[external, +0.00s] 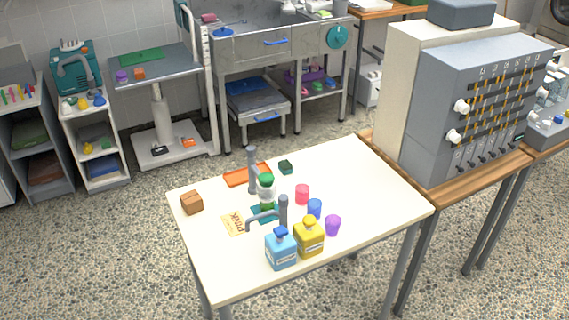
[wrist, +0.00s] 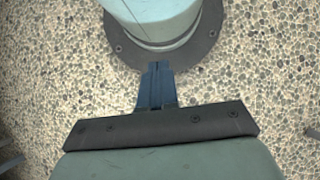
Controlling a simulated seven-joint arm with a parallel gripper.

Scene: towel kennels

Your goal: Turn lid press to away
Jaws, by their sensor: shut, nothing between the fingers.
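On the white table (external: 375,185) in the external view stands a small fixture that looks like the lid press. It has a teal base (external: 262,214), a grey upright post (external: 251,172) at the back, and a front grey post (external: 283,212) with a bent grey arm (external: 259,217) reaching left. A white and green bottle-like piece (external: 266,190) stands between the posts. I cannot tell which post is the press. My gripper (wrist: 157,72) shows only in the wrist view, shut and empty, with pebbled floor beyond it. The fixture is not in that view.
Blue (external: 281,250) and yellow (external: 309,238) pump bottles stand in front of the fixture. Red (external: 302,194), blue (external: 314,208) and purple (external: 333,225) cups stand to its right. A brown block (external: 192,203) and a card (external: 233,223) lie left, an orange tray (external: 246,175) behind.

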